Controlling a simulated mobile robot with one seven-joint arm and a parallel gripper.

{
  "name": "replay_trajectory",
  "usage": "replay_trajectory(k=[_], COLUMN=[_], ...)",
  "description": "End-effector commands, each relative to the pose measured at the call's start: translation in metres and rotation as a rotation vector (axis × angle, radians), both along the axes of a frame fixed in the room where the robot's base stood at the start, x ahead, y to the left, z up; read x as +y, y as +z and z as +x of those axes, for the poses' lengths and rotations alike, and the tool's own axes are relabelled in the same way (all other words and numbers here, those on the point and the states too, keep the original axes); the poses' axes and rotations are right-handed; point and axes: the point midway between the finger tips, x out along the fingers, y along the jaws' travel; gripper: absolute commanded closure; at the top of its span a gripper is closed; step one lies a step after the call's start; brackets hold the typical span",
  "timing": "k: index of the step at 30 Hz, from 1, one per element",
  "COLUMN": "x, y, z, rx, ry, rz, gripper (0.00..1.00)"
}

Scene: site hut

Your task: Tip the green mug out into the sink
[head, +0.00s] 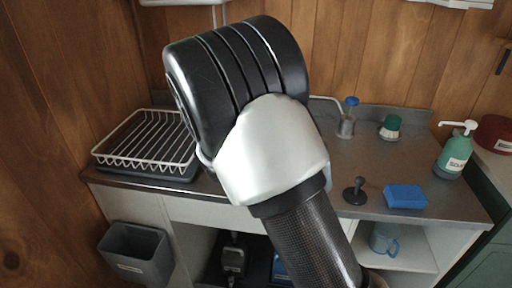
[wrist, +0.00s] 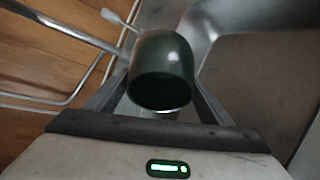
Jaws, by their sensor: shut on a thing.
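The dark green mug (wrist: 166,52) is between the two fingers of my gripper (wrist: 160,88) in the wrist view. My gripper is shut on it. The mug's open mouth faces the wrist camera and its inside is dark; I cannot tell what it holds. A grey metal recess that looks like the sink (wrist: 265,75) lies at the right of the wrist view, with the mug beside its left edge. In the head view my arm hides the mug, my fingers and most of the sink area.
A white wire dish rack (head: 148,140) stands left on the counter (head: 345,165). To the right are a blue-topped dispenser (head: 347,118), a green-topped pot (head: 390,127), a black plunger-like tool (head: 355,191), a blue sponge (head: 405,196) and a soap bottle (head: 455,153). A grey bin (head: 138,252) stands below.

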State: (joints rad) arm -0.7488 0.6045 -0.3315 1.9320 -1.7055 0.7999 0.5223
Motion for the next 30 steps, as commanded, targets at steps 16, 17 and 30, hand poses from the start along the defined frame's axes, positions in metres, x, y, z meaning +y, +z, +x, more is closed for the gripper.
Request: replay_trajectory(k=[16,17,30], x=[-0.017,-0.017,-0.020], y=[-0.001,-0.001,-0.014], z=[0.012,0.013,0.015], rx=[0.146,0.166,0.342], ry=[-0.007,-0.005,-0.001], rz=[0.195,0.220,0.437], gripper=[0.62,0.62,0.62])
